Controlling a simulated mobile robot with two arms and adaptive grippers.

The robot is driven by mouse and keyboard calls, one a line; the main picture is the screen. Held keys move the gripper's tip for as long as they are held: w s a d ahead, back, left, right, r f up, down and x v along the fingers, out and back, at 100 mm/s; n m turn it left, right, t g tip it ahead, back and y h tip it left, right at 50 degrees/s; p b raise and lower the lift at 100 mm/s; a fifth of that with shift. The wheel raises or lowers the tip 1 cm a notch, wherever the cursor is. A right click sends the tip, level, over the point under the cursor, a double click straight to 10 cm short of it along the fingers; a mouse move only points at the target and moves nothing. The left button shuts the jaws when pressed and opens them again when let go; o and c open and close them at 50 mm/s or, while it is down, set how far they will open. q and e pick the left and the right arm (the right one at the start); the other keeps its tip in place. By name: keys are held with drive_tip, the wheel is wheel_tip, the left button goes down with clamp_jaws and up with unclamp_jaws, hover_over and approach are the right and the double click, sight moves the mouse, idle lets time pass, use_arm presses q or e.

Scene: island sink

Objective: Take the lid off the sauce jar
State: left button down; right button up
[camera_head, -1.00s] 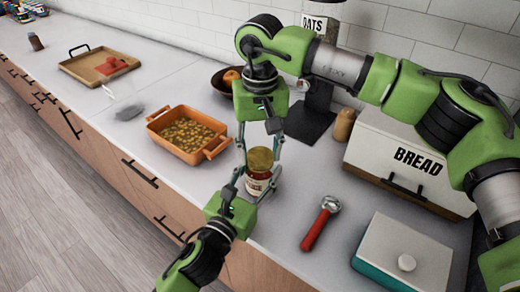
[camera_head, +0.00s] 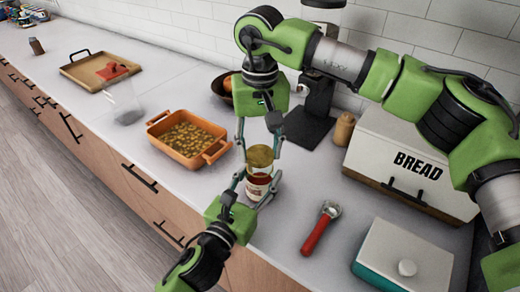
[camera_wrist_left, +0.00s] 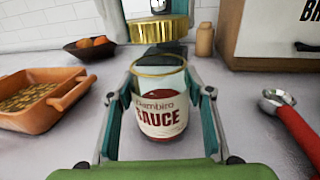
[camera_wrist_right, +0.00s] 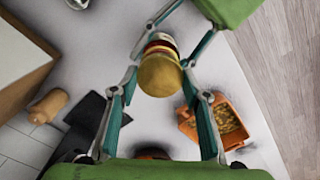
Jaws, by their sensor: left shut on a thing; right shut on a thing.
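The sauce jar (camera_head: 257,187) is a clear glass jar with a white label and red sauce low inside. It stands upright on the counter. My left gripper (camera_head: 258,182) is shut around its sides, as the left wrist view shows the jar (camera_wrist_left: 162,115) between both fingers. The gold lid (camera_head: 260,156) is in my right gripper (camera_head: 260,150), held from above. In the left wrist view a clear gap separates the lid (camera_wrist_left: 158,28) from the open jar rim. The right wrist view shows the lid (camera_wrist_right: 158,76) between the right fingers, partly covering the jar.
An orange dish (camera_head: 187,137) of food stands left of the jar. A red-handled tool (camera_head: 320,228) lies to the right, near a teal box with a white lid (camera_head: 405,255). A bread box (camera_head: 408,160) and a wooden shaker (camera_head: 344,128) stand behind.

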sight(260, 154)
drive_tip(key=shift+r, duration=0.1)
drive_tip(key=shift+r, duration=1.95)
use_arm(q)
drive_tip(key=c, duration=1)
unclamp_jaws()
drive_tip(key=shift+o, duration=0.2)
